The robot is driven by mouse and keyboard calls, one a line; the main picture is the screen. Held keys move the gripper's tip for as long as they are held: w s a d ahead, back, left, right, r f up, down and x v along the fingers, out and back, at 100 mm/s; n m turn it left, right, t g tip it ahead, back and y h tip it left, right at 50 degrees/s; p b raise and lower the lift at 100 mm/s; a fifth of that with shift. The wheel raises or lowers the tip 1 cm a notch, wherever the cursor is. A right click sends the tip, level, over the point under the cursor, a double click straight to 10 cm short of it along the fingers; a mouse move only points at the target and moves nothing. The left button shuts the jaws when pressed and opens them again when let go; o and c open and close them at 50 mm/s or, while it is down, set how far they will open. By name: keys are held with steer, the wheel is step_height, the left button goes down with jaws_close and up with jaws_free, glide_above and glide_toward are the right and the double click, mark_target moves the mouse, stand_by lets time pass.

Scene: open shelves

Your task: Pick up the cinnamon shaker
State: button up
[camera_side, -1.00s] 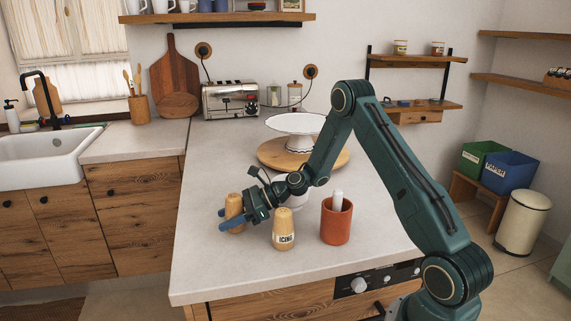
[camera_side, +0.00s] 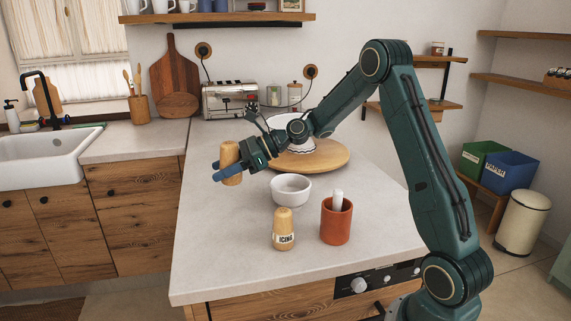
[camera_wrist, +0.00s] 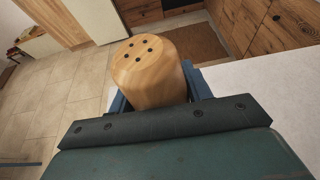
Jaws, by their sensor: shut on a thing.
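A wooden shaker (camera_side: 231,155) is held between the blue fingers of my gripper (camera_side: 228,172), upright and raised above the left part of the counter. Its label is hidden, so I cannot read whether it says cinnamon. In the wrist view the shaker (camera_wrist: 150,70) shows its rounded wooden top with several dark holes, between the gripper's fingers (camera_wrist: 156,98). A second wooden shaker (camera_side: 284,228), labelled ICING, stands upright on the counter, apart from my gripper.
A white bowl (camera_side: 291,190) and a terracotta pot (camera_side: 336,222) with a white item inside stand on the counter (camera_side: 215,265). A round wooden board (camera_side: 325,158) with a white cake stand (camera_side: 292,142) is behind. A toaster (camera_side: 230,99) stands at the back.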

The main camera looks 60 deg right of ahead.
mark_target(231, 142)
steer(key=shift+r, duration=2.8)
steer(key=s+d+m+t+h, duration=0.2)
steer(key=s+d+m+h, duration=0.1)
steer(key=d, duration=0.6)
steer(key=s+d+f+m+t+h, duration=0.1)
steer(key=s+d+m+t+h, duration=0.1)
steer(key=d+m+h, duration=0.4)
steer(key=s+d, duration=0.1)
steer(key=d, duration=0.3)
steer(key=shift+d+f+h, duration=0.15)
steer(key=shift+f+h, duration=0.15)
steer(key=shift+h, duration=0.1)
